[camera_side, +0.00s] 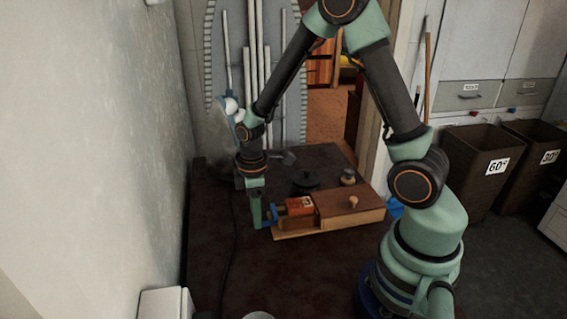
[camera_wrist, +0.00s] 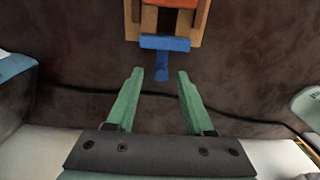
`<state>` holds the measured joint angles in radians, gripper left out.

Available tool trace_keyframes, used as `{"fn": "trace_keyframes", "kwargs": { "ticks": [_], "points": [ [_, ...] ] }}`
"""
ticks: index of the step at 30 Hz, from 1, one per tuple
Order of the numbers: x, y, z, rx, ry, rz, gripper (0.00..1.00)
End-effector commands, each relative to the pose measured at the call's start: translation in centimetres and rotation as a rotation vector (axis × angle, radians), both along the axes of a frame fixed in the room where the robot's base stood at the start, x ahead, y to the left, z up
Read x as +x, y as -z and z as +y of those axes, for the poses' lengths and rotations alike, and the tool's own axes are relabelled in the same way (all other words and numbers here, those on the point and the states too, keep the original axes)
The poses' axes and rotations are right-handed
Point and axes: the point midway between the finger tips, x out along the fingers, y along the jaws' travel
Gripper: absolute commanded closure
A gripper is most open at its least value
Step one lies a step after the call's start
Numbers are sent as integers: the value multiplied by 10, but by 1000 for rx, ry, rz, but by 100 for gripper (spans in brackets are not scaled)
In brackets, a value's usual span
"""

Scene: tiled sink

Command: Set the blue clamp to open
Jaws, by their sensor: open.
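The blue clamp (camera_side: 268,215) is at the left end of a wooden box (camera_side: 345,204) on the dark surface. In the wrist view the blue clamp (camera_wrist: 166,43) is a T shape, its crossbar against the wooden frame and its short stem toward my gripper. My gripper (camera_wrist: 160,74) is open, with the stem's end appearing between its two green fingertips. I cannot tell how close they are in height, and no contact shows. In the side view my gripper (camera_side: 256,222) points down just left of the clamp.
An orange-red block (camera_side: 299,206) sits in the wooden frame behind the clamp. A round knob (camera_side: 353,201) is on the box lid. A dark round object (camera_side: 305,180) and a small jar (camera_side: 348,177) stand behind the box. A cable (camera_wrist: 90,92) lies beneath my fingers.

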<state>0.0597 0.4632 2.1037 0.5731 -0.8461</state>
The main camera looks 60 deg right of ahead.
Motion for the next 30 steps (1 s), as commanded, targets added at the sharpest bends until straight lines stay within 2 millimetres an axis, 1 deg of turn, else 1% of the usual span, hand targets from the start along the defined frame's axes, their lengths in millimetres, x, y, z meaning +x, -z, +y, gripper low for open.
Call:
{"fn": "trace_keyframes", "kwargs": {
  "ticks": [5,8,15,18,21,25,30],
  "points": [
    [1,-13,0,-1,1,-4,48],
    [1,-30,0,-1,1,-6,48],
    [1,-79,0,-1,0,-8,48],
    [1,-96,0,0,0,-7,48],
    [1,-109,0,0,0,-6,48],
    [1,-118,0,-1,-1,-4,48],
    [0,-121,0,0,-1,-1,48]
  ]
}}
